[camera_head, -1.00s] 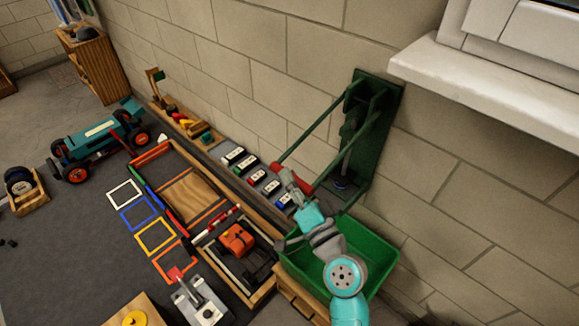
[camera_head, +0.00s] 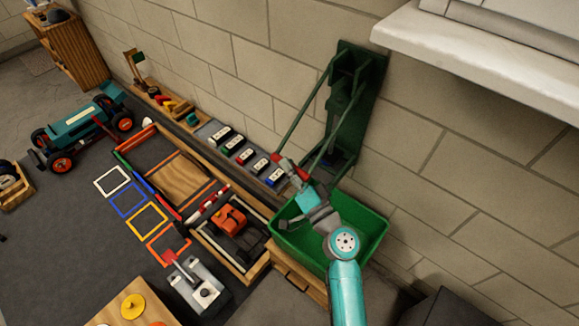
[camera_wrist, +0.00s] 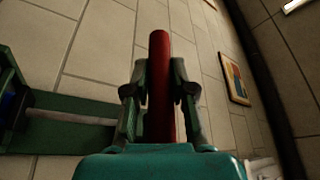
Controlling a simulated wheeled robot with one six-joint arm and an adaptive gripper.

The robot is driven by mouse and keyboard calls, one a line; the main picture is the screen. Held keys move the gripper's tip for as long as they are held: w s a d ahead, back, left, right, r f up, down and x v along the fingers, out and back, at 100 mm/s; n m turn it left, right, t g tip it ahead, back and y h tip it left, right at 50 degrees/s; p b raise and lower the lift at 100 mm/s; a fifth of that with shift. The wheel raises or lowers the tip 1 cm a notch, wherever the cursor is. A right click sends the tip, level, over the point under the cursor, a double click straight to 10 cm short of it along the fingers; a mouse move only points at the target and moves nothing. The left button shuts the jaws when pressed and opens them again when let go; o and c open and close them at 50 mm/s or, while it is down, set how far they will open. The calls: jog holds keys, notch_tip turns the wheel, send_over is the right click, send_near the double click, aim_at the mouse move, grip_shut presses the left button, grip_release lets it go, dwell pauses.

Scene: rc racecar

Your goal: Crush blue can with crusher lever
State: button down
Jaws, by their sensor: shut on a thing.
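The green crusher (camera_head: 372,75) is fixed to the brick wall. Its two long lever arms (camera_head: 304,112) slope down and out from the top to a red handle bar (camera_head: 281,161). My gripper (camera_head: 294,174) is shut on this bar. In the wrist view the red bar (camera_wrist: 160,75) stands between the two fingers of my gripper (camera_wrist: 160,95). A blue bit also shows at the left edge of the wrist view (camera_wrist: 8,103). I cannot tell whether it is crushed.
A green bin (camera_head: 370,235) stands below the crusher, under my arm. Several small boxes (camera_head: 240,155) line the wall to the left. A wooden-framed track area (camera_head: 180,175) and a teal racecar (camera_head: 85,122) lie further left. A white ledge (camera_head: 480,55) juts out upper right.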

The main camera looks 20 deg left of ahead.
jog(key=shift+w+d+f, duration=0.2)
jog(key=shift+w+f, duration=0.05)
jog(key=c, duration=1)
grip_release()
jog(key=v, duration=1.2)
jog(key=shift+a, duration=0.1)
